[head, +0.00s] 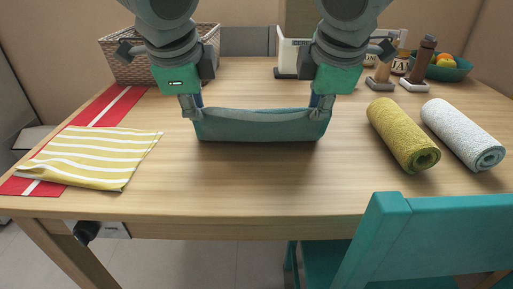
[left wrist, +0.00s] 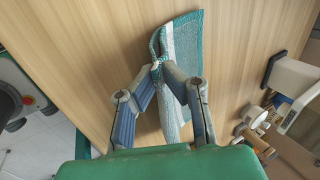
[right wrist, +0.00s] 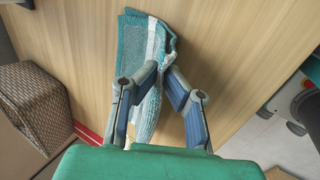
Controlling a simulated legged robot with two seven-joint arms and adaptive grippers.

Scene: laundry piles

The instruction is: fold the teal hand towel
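The teal hand towel (head: 262,126) hangs between my two grippers in the head view, its lower part at or just above the middle of the table. My left gripper (head: 192,112) is shut on its left upper corner. My right gripper (head: 322,104) is shut on its right upper corner. The left wrist view shows the towel (left wrist: 188,45) pinched between the fingertips (left wrist: 163,68), with a pale stripe along it. The right wrist view shows the towel (right wrist: 140,50) gathered at the fingertips (right wrist: 160,68). I cannot tell whether its lower edge touches the wood.
A folded yellow-striped cloth (head: 92,155) lies over a red runner (head: 100,112) at left. A rolled olive towel (head: 402,135) and a rolled pale blue towel (head: 462,133) lie at right. A wicker basket (head: 125,68) stands behind. A teal chair (head: 430,235) is at front right. The front middle is clear.

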